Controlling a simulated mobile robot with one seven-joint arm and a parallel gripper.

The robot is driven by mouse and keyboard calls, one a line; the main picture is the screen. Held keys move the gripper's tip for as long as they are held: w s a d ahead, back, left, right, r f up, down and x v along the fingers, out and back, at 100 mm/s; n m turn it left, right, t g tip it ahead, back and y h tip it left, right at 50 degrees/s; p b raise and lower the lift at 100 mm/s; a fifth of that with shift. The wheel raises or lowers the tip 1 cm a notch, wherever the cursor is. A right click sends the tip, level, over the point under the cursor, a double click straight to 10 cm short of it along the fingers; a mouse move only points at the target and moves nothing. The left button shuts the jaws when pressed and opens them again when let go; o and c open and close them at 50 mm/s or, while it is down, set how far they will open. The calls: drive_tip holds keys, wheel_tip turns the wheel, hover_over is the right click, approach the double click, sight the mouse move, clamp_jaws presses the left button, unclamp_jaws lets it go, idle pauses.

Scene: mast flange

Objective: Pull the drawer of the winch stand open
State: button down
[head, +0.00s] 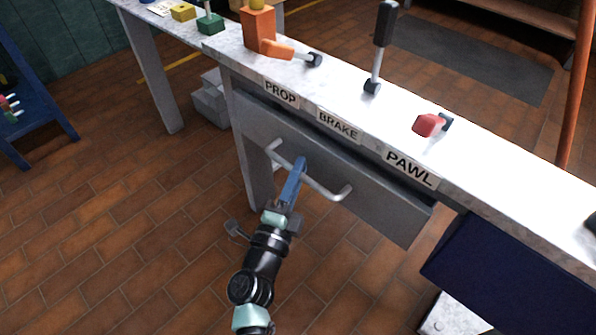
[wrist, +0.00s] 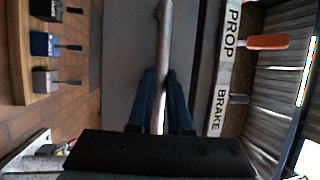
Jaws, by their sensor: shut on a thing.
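The winch stand (head: 480,170) has a light top with PROP, BRAKE and PAWL labels along its front edge. Its grey drawer (head: 385,212) sits under the top, its front standing out a little with a dark gap above it. The drawer's bar handle (head: 330,194) runs across the front. My gripper (head: 299,168) is at the middle of the handle, its blue fingers shut on the bar. In the wrist view the handle (wrist: 164,50) passes between the two fingers (wrist: 165,85). The fingertips' far side is hidden in the head view.
On the top are an orange lever (head: 280,50), a black-gripped lever (head: 383,40) and a red-handled lever (head: 428,124). A dark blue box (head: 490,275) is below right. Brick floor (head: 120,230) is open at left.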

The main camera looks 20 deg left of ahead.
idle(0.8)
drive_tip(key=s+a+p, duration=0.3)
drive_tip(key=s+p, duration=0.1)
drive_tip(key=s, duration=0.5)
drive_tip(key=shift+a, duration=0.2)
drive_tip(key=shift+s, duration=0.1)
drive_tip(key=c, duration=0.8)
unclamp_jaws()
drive_tip(key=shift+c, duration=0.2)
